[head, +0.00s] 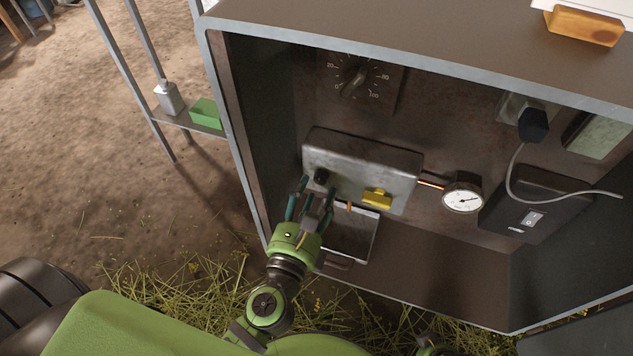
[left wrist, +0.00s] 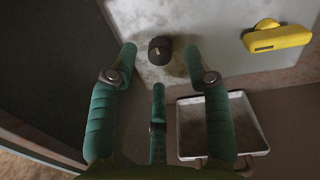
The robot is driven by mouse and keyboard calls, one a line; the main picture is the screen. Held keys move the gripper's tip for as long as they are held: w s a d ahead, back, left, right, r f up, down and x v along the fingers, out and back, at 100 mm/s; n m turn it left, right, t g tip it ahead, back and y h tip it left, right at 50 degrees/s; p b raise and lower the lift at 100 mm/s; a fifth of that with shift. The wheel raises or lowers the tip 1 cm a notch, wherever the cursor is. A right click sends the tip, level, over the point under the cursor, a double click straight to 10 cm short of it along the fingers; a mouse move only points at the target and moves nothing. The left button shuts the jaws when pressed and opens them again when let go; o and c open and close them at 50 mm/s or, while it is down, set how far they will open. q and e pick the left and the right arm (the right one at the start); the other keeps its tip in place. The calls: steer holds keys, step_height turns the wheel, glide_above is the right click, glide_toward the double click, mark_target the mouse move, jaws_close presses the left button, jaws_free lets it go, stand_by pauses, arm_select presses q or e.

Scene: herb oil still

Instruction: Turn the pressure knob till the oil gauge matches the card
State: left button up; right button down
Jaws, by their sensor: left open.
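A black knob (head: 321,176) sits at the left end of the front of a grey metal box (head: 360,158) in the cabinet. My left gripper (head: 315,190) is open just in front of the knob, with its fingers pointing at it. In the left wrist view the knob (left wrist: 160,49) shows between the two outer fingertips, apart from them. A round white gauge (head: 462,197) with a dark needle is joined to the box's right side by a copper pipe. Its scale is too small to read. I cannot make out the card for sure. My right gripper is not in view.
A yellow part (head: 377,198) juts from the box's front, right of the knob. A shallow tray (head: 352,236) lies below. A scaled dial (head: 355,82) is above, and a switch box (head: 533,208) and black plug (head: 533,125) are at right. The cabinet's left wall is close to my gripper.

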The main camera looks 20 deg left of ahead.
arm_select(q)
steer(key=shift+w, duration=1.05)
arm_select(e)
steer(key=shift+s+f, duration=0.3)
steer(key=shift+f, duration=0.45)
arm_select(q)
jaws_close()
steer(key=shift+m+p, duration=0.3)
